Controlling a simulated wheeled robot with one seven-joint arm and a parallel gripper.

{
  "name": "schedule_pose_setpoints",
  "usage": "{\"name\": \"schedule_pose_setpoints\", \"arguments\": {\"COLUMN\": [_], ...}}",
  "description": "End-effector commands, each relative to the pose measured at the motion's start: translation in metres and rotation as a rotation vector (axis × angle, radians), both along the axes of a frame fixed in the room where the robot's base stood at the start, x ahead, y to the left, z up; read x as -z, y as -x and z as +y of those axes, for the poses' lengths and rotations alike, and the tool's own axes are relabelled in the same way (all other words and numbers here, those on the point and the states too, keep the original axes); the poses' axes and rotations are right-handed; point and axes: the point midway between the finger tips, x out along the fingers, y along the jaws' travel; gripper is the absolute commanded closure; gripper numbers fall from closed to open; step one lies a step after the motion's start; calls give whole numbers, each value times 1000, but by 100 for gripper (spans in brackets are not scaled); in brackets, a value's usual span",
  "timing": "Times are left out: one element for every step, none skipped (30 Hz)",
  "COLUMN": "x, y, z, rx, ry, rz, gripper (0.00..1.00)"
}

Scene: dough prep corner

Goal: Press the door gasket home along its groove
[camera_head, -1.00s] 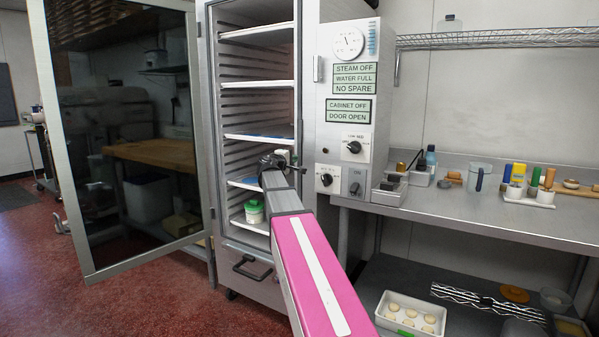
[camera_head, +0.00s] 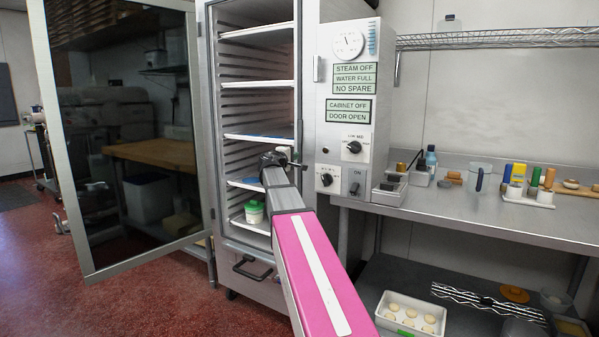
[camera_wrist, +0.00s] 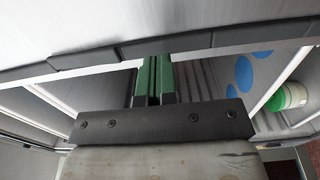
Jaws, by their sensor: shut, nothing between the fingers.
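The door gasket (camera_wrist: 95,52) is a dark strip crossing the upper part of the wrist view, along a pale metal frame edge. It looks segmented, with small steps between sections; I cannot tell how deep each sits, and the groove is not visible. My gripper (camera_wrist: 154,62) has green fingers, shut and empty, with the tips at the gasket's lower edge. I cannot tell whether they touch it. In the head view my gripper (camera_head: 291,155) is at the right side of the cabinet (camera_head: 308,60) opening, partly hidden by my wrist. The glass door (camera_head: 125,140) stands open at left.
Inside the cabinet are several shelves (camera_head: 258,84) and a green-lidded tub (camera_head: 254,212), also in the wrist view (camera_wrist: 291,97). A control panel (camera_head: 345,105) is right of the opening. A steel bench (camera_head: 455,205) with small items stands further right. Red floor (camera_head: 150,290) is clear in front.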

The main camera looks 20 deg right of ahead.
Motion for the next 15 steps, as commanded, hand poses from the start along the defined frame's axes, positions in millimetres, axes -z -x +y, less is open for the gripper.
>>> {"name": "schedule_pose_setpoints", "arguments": {"x": [0, 0, 0, 0, 0, 0, 0, 0, 0, 0, 0, 0, 0, 0, 0], "y": [-2, -2, -3, -3, -4, -5, -5, -6, -6, -7, -7, -8, -9, -9, -10], "z": [-2, -2, -3, -4, -5, -6, -7, -7, -8, -9, -10, -11, -11, -12, -13], "rx": [0, 0, 0, 0, 1, 1, 1, 1, 1, 1, 1, 1, 1, 1, 1], "ry": [0, 0, 0, 0, 0, 0, 0, 0, 0, 0, 0, 0, 0, 0, 0], "rz": [0, 0, 0, 0, 0, 0, 0, 0, 0, 0, 0, 0, 0, 0, 0], "gripper": [100, 100, 100, 100, 100, 100, 100, 100, 100, 100, 100, 100, 100, 100, 100]}}
